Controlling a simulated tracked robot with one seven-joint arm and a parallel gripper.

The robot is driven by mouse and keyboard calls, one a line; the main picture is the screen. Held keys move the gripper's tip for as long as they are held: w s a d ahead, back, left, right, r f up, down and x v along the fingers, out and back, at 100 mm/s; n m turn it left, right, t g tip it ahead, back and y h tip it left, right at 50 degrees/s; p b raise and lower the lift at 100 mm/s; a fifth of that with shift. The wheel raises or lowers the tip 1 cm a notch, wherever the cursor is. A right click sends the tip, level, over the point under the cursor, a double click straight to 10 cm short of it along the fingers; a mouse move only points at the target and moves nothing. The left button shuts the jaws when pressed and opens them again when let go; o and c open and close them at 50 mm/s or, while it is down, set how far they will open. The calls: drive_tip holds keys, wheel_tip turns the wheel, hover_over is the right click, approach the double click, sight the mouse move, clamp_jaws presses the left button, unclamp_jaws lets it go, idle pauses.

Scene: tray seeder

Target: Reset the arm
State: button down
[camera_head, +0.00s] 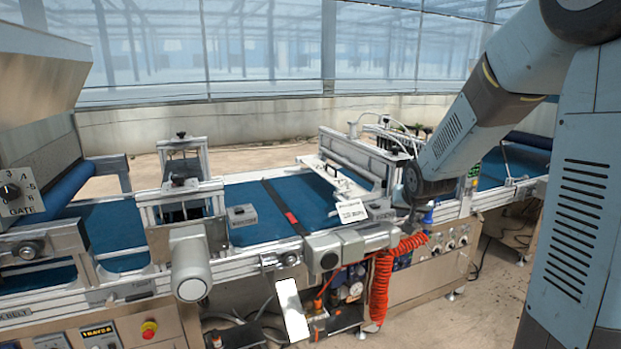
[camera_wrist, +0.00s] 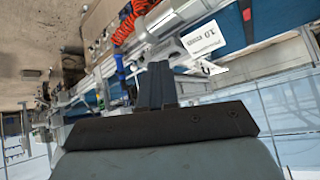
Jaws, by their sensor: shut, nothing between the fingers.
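My gripper (camera_wrist: 157,68) shows in the wrist view as two dark fingers pressed together, with nothing between them. In the head view my arm comes down from the upper right and its wrist ends over the right part of the tray seeder line (camera_head: 235,265). The fingers are hard to make out there against the machine. In the wrist view the line lies beyond the fingertips, with a printed white card (camera_wrist: 203,40) to their right. I cannot tell the exact gap between the fingertips and the machine.
A blue belt (camera_head: 265,212) runs along the line, with metal frames standing over it. A red coiled hose (camera_head: 381,285) hangs at the front, near my wrist. A small grey block (camera_head: 241,215) sits on the belt. Bare floor (camera_head: 490,290) shows at the right.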

drive_tip(key=s+r+g, duration=0.1)
drive_tip(key=s+r, duration=0.2)
drive_tip(key=s, duration=0.7)
drive_tip(key=s+a+r+n+g, duration=0.1)
drive_tip(key=s+r, duration=0.3)
drive_tip(key=s, duration=0.7)
drive_tip(key=s+r+n+g, duration=0.1)
drive_tip(key=s+r, duration=0.3)
drive_tip(key=s, duration=0.7)
drive_tip(key=shift+s+a+r, duration=0.15)
drive_tip(key=shift+a+r, duration=0.05)
